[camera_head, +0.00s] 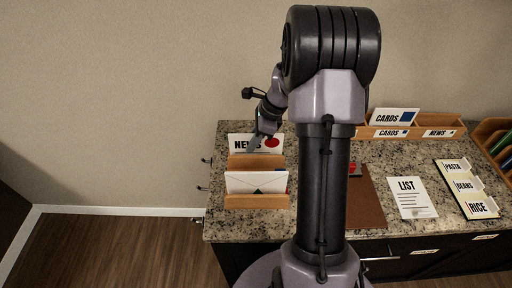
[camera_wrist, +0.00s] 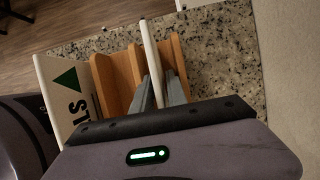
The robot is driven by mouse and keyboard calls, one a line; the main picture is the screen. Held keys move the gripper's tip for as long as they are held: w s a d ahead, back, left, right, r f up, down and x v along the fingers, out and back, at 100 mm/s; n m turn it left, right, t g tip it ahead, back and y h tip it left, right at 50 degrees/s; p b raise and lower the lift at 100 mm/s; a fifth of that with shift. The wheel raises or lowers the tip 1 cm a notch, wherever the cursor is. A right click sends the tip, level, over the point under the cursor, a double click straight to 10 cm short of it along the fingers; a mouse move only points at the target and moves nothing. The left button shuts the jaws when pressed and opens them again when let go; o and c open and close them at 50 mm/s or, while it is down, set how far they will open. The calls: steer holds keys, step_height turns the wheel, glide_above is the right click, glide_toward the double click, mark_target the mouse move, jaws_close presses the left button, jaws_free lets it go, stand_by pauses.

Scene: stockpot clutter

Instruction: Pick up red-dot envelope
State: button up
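The red-dot envelope (camera_head: 272,142) is white with dark lettering starting "NE" and a red dot. It stands upright at the back of the wooden letter rack (camera_head: 256,201) in the head view. In the wrist view the envelope (camera_wrist: 149,45) shows nearly edge-on. My gripper (camera_head: 256,142) covers part of its lettering. In the wrist view my gripper's grey fingers (camera_wrist: 158,88) lie close against both faces of the envelope and look closed on it. Whether it is lifted clear of its slot I cannot tell.
A second white envelope (camera_head: 256,181) stands in the rack's front; its other face shows a green triangle in the wrist view (camera_wrist: 62,90). A brown mat (camera_head: 368,205), a list sheet (camera_head: 409,197) and a cards/news holder (camera_head: 414,130) lie to the right. The wall stands close behind.

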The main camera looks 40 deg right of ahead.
steer(key=shift+f, duration=0.25)
jaws_close()
